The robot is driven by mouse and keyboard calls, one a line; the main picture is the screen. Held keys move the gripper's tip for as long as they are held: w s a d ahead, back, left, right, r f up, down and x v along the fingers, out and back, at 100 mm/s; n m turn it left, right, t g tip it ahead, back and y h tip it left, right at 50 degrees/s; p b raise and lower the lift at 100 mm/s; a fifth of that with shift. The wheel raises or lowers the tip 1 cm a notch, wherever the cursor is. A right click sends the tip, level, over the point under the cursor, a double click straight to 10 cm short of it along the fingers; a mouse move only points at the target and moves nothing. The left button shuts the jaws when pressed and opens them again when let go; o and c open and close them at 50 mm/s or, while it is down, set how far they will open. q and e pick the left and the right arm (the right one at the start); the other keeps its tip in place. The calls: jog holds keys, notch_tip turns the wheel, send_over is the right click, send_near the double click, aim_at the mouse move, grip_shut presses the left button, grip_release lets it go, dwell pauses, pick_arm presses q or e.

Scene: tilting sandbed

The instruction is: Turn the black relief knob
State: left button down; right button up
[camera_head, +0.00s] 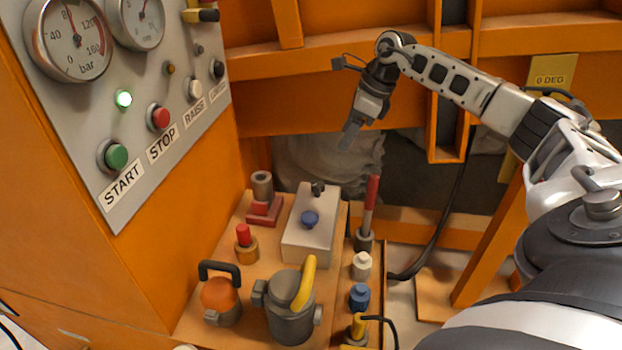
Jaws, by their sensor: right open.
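A small black knob (318,187) stands on the far end of a pale valve block (296,250), behind a blue knob (310,219). Another black knob (217,69) sits at the right edge of the control panel, above a label too small to read surely. No relief label is readable, so I cannot tell by text which black knob is the relief one. My right gripper (349,136) is open and empty. It points down in the air, above and right of the valve block, touching nothing visible. My left gripper is out of view.
The panel (75,125) at left has gauges, a lit green lamp (123,98) and START and STOP buttons. A grey pot with yellow handle (291,308), an orange part (221,297) and a red-handled lever (370,205) crowd the wooden bench. Orange beams stand behind.

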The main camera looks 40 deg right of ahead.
aim_at(318, 183)
jog(key=x, duration=1.5)
jog(key=shift+a+f+b, duration=0.25)
jog(key=shift+b, duration=0.1)
jog(key=c, duration=1)
